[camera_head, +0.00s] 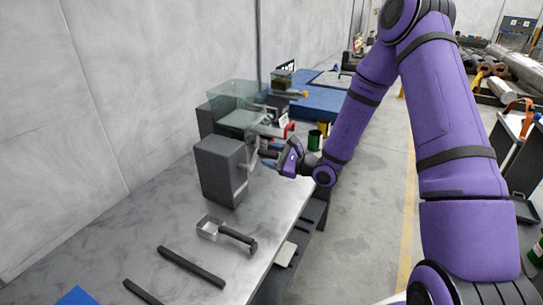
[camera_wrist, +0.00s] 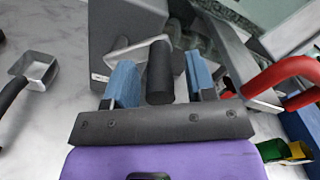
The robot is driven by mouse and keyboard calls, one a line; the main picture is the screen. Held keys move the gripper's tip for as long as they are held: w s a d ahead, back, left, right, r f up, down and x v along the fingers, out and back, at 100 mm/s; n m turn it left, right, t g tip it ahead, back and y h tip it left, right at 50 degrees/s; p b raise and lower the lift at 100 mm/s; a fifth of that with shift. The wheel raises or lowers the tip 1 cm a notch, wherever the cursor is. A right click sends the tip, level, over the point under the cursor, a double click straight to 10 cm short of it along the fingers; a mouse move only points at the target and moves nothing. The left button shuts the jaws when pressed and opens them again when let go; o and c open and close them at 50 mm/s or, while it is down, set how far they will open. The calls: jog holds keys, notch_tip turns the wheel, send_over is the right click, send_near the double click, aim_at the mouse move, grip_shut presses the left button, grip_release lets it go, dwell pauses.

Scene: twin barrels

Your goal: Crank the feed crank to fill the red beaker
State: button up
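The feed crank has a metal arm (camera_wrist: 137,47) and a black cylindrical handle (camera_wrist: 159,72) in the wrist view, on the side of a dark grey block. That block (camera_head: 219,172) stands on the bench in the head view. My gripper (camera_wrist: 160,82) is open, with one blue-padded finger on each side of the black handle and gaps showing between. In the head view my gripper (camera_head: 280,158) is at the block's right side. A red curved part (camera_wrist: 285,80) is at the right of the wrist view. I cannot clearly make out the red beaker.
Clear greenish hoppers (camera_head: 235,97) stand behind the block. A green cup (camera_head: 314,140) is near the bench's right edge. A square metal scoop (camera_head: 209,228) and dark bars (camera_head: 191,266) lie in front on the bench.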

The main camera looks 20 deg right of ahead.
jog(key=v, duration=1)
jog(key=shift+s+d, duration=0.25)
jog(key=shift+d, duration=0.05)
jog(key=s+a+r+n+g+h, duration=0.1)
jog(key=s+a+r+n+g, duration=0.45)
jog(key=s+r+n, duration=0.2)
jog(key=s+a+r+n+g, duration=0.4)
jog(key=s+r+n+g, duration=0.3)
jog(key=s+r, duration=0.1)
jog(key=s+d+r+n+t+h, duration=0.5)
jog(key=s+d+r+h, duration=0.4)
jog(key=s+r+h, duration=0.2)
jog(key=s+n, duration=0.1)
jog(key=s, duration=0.1)
jog(key=shift+s+d+h, duration=0.25)
jog(key=shift+d+h, duration=0.05)
jog(key=shift+h, duration=0.1)
